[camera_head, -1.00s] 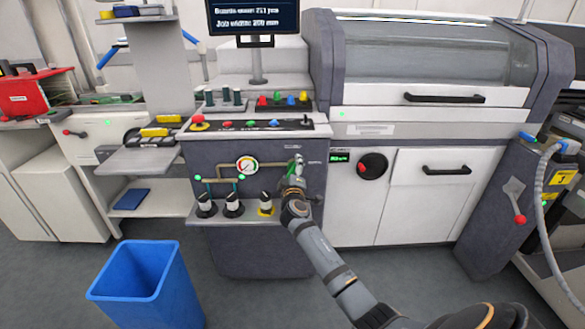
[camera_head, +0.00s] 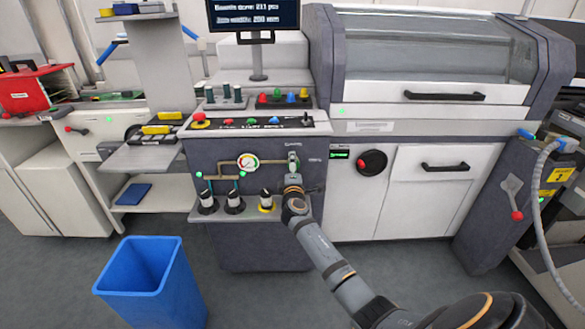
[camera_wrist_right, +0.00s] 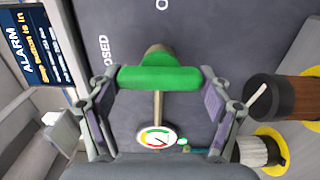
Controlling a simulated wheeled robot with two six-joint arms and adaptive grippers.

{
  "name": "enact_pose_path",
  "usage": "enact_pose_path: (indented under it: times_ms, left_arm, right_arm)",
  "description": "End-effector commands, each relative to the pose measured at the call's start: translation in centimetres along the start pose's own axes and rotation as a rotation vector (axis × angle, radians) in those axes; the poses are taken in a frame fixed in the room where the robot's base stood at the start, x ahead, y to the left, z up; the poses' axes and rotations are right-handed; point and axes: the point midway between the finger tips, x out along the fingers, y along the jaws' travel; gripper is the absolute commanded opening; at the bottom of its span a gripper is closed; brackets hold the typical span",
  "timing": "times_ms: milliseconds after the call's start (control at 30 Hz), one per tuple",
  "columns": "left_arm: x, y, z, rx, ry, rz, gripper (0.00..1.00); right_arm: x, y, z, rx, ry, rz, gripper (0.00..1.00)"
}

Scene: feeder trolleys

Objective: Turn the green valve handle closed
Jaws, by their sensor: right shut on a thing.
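The green valve handle (camera_wrist_right: 160,78) shows in the right wrist view as a rounded green bar on a stem. It lies across the picture, between the two fingers of my right gripper (camera_wrist_right: 160,92). The gripper is shut on it, with a finger at each end of the bar. In the head view my right gripper (camera_head: 293,166) is at the front panel (camera_head: 313,175), right of the round gauge (camera_head: 247,162), and largely hides the handle. The wrist view shows part of a label ending in "OSED" (camera_wrist_right: 104,52) beside the handle. My left gripper is not in view.
Several black-and-white knobs (camera_head: 235,203) stand on the ledge below the gauge. A row of buttons (camera_head: 250,122) is above the panel. A red-knobbed dial (camera_head: 372,162) is to the right. A blue bin (camera_head: 150,278) stands on the floor at front left.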

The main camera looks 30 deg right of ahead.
Motion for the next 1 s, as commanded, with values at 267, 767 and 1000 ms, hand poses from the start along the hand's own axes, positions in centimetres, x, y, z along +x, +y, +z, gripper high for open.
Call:
enact_pose_path:
  times_ms: [267, 767, 1000]
  left_arm:
    - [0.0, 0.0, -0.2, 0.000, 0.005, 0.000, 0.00]
    - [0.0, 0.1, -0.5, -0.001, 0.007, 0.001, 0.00]
    - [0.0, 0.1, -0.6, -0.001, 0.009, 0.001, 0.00]
  right_arm:
    - [-0.1, -0.2, 0.0, -0.005, 0.001, -0.003, 0.47]
    - [0.0, -0.1, 0.0, -0.003, 0.000, -0.001, 1.00]
    - [-2.4, -0.2, 0.0, -0.002, 0.002, -0.002, 1.00]
